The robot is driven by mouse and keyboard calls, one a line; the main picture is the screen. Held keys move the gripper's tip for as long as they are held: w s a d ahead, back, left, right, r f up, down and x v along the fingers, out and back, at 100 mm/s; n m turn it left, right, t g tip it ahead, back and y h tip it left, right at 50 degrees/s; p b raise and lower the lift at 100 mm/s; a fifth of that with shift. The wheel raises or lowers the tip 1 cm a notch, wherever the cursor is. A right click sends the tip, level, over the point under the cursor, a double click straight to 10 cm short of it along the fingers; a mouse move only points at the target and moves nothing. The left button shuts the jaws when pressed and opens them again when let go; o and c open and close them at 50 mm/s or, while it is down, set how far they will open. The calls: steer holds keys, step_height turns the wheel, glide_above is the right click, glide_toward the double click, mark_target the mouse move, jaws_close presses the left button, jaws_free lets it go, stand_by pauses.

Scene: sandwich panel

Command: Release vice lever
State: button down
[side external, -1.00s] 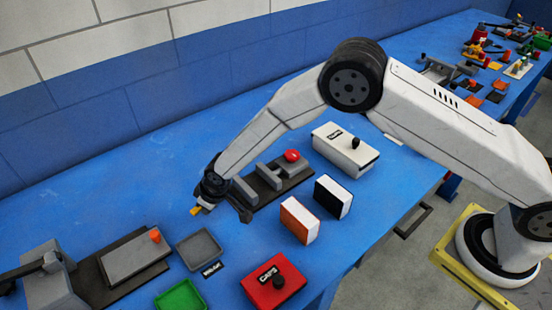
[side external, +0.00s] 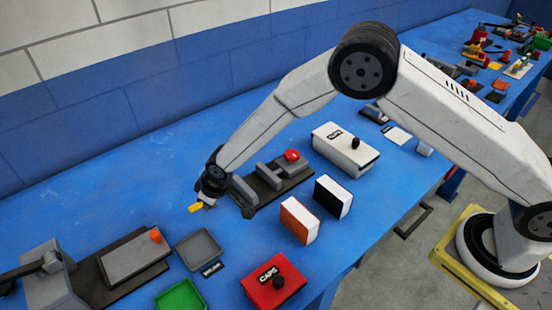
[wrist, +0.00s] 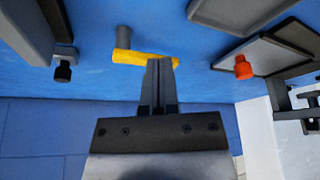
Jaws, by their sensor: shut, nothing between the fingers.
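The grey vice (side external: 270,178) sits on a dark base on the blue bench, with a red knob (side external: 292,155) at its far end. A yellow lever handle (side external: 196,207) shows beside my gripper (side external: 207,201), at the vice's near-left end. In the wrist view the yellow handle (wrist: 135,57) lies crosswise, joined to a grey rod (wrist: 123,38). My gripper (wrist: 160,62) is shut, its fingertips at the handle's right part and overlapping it in the picture; I cannot tell whether they touch. My wrist hides part of the vice end in the side view.
Grey plate with orange knob (side external: 135,257), grey tray (side external: 199,249), green tray (side external: 181,297) and red box (side external: 272,283) stand at the front. Orange-white block (side external: 299,220), black-white block (side external: 333,197) and white box (side external: 345,150) stand right. Bench behind the vice is clear.

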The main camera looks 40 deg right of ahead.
steer(key=a+v, duration=0.1)
steer(key=v, duration=0.6)
steer(key=shift+s+r, duration=0.2)
steer(key=shift+s, duration=0.05)
steer(key=shift+a, duration=0.1)
steer(key=s+d+r+m+h, duration=0.1)
steer(key=s+d+r, duration=0.2)
steer(key=d, duration=0.5)
steer(key=s+d+r+m, duration=0.2)
steer(key=s+d+r, duration=0.1)
steer(key=d, duration=0.5)
steer(key=s+d+r+m+g+h, duration=0.1)
steer(key=s+d+r+m, duration=0.1)
steer(key=s+d, duration=0.9)
steer(key=s, duration=0.3)
steer(key=shift+d+r+m, duration=0.25)
steer(key=shift+d+m, duration=0.05)
steer(key=shift+d, duration=0.1)
